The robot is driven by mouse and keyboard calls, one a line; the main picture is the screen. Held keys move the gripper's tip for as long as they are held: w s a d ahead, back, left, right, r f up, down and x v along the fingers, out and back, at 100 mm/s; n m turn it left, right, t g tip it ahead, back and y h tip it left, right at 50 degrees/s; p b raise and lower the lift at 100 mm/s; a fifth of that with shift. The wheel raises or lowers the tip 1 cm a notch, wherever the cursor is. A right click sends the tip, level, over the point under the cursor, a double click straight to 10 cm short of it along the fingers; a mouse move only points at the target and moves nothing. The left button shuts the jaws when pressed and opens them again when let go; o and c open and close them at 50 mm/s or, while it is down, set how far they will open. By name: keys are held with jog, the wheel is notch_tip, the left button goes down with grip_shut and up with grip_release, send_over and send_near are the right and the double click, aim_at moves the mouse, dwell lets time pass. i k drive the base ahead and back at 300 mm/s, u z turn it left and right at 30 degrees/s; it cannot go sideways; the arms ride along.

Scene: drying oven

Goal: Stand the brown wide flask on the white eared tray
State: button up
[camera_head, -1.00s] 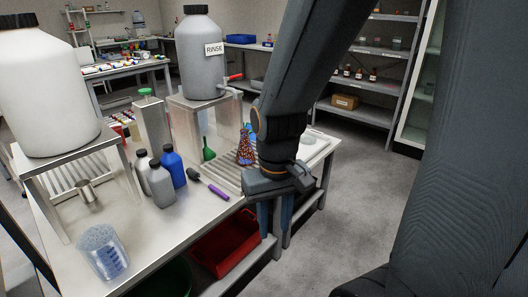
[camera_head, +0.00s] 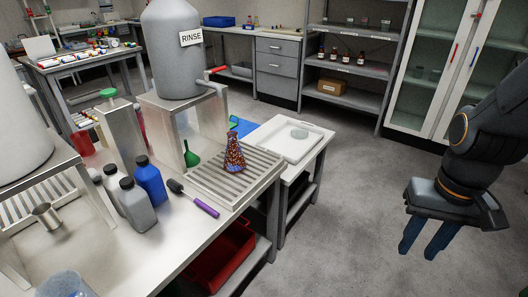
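A brown speckled conical flask (camera_head: 234,156) stands upright on a slatted metal rack (camera_head: 206,184) near the right end of the bench. The white tray (camera_head: 265,139) lies to its right, on a lower white-topped surface. A round, clear shallow dish (camera_head: 299,133) sits in the tray. My gripper (camera_head: 418,253) hangs over the open floor at the right, well away from the flask and tray. Its two blue fingers point down and are apart, with nothing between them.
A grey RINSE tank (camera_head: 174,55) stands on a metal stand behind the flask. A green funnel (camera_head: 190,155), a purple-handled brush (camera_head: 194,199) and several bottles, including a blue one (camera_head: 149,181), stand or lie to its left. The floor (camera_head: 340,225) between bench and gripper is clear.

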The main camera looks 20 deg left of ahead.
aim_at(284, 147)
jog(key=i, duration=1.65)
jog(key=u, duration=3.4)
